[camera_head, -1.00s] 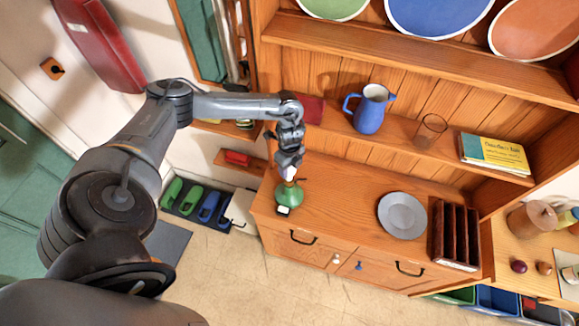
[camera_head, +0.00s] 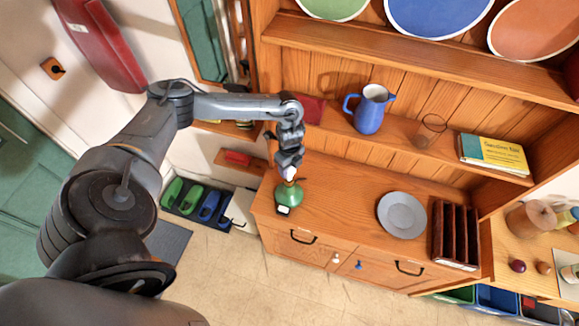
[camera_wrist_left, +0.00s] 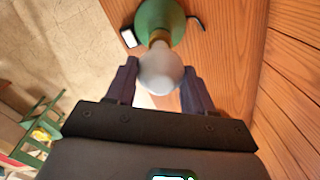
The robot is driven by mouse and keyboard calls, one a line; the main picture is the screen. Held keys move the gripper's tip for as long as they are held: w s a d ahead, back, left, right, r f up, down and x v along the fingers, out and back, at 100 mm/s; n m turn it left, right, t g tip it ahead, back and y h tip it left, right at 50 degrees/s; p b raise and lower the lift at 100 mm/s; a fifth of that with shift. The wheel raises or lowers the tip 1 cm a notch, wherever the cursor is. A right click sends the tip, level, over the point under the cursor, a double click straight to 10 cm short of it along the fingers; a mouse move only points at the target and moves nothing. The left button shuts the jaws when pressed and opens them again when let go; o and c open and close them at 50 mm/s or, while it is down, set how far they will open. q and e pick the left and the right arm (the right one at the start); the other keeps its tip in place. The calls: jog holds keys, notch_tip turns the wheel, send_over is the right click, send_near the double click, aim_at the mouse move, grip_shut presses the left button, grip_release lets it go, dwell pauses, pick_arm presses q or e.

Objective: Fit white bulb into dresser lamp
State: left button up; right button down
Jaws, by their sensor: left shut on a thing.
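The dresser lamp is a green base (camera_head: 288,195) at the left end of the dresser top; it also shows in the left wrist view (camera_wrist_left: 160,18). My left gripper (camera_head: 289,168) is directly above it, pointing down. In the left wrist view its two fingers (camera_wrist_left: 160,84) are shut on the white bulb (camera_wrist_left: 160,70). The bulb's narrow end meets a brass-coloured part at the top of the green base. Whether it is seated there or just touching I cannot tell. In the head view the bulb (camera_head: 289,174) is mostly hidden by the gripper. My right gripper is not in view.
A grey plate (camera_head: 402,215) and a dark slotted rack (camera_head: 455,235) stand to the right on the dresser top. A blue jug (camera_head: 370,108), a glass (camera_head: 431,130) and books (camera_head: 494,153) are on the shelf above. The dresser top between lamp and plate is clear.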

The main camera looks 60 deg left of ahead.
pick_arm(q)
jog(key=shift+f, duration=0.55)
dwell(0.4)
jog(key=shift+f+b, duration=0.4)
jog(key=shift+f, duration=0.1)
dwell(0.5)
jog(key=o, duration=0.8)
jog(key=shift+o, duration=0.6)
jog(key=shift+o, duration=1.2)
jog(key=shift+r, duration=0.1)
